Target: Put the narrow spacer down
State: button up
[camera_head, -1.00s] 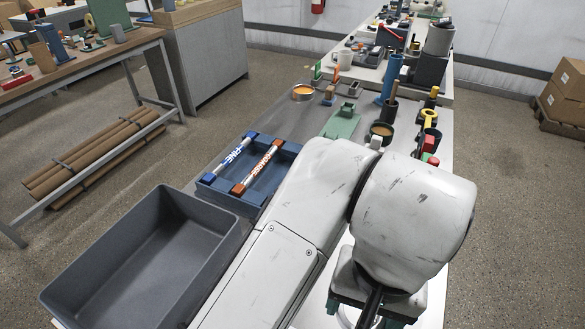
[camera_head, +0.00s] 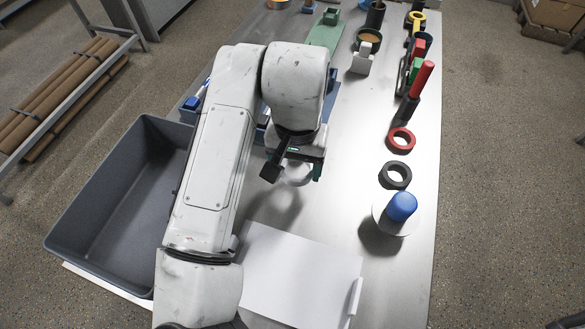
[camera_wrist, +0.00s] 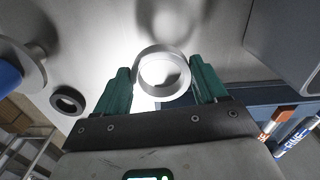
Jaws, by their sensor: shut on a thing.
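My gripper (camera_wrist: 162,90) has its green fingers shut on a light grey ring, apparently the narrow spacer (camera_wrist: 163,74), with one finger on each side of it. In the head view the gripper (camera_head: 297,165) is over the middle of the metal table, and the pale spacer (camera_head: 294,180) shows below it, partly hidden. The spacer appears to be above the table, with a shadow on the surface. The exact gap cannot be told.
A white sheet (camera_head: 300,270) lies in front. To the right are a black ring (camera_head: 395,186), a red ring (camera_head: 401,149) and a blue-topped piece (camera_head: 401,206) on a round plate. A grey bin (camera_head: 85,215) stands left. A blue tray (camera_wrist: 283,108) with markers is close to the gripper.

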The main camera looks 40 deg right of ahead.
aim_at(293, 173)
jog(key=shift+w+d+f, duration=0.1)
jog(key=shift+w+f, duration=0.3)
jog(key=shift+f, duration=0.2)
jog(key=shift+w+f, duration=0.35)
jog(key=shift+f, duration=1.5)
jog(key=shift+f, duration=0.2)
jog(key=o, duration=1)
jog(key=shift+o, duration=0.2)
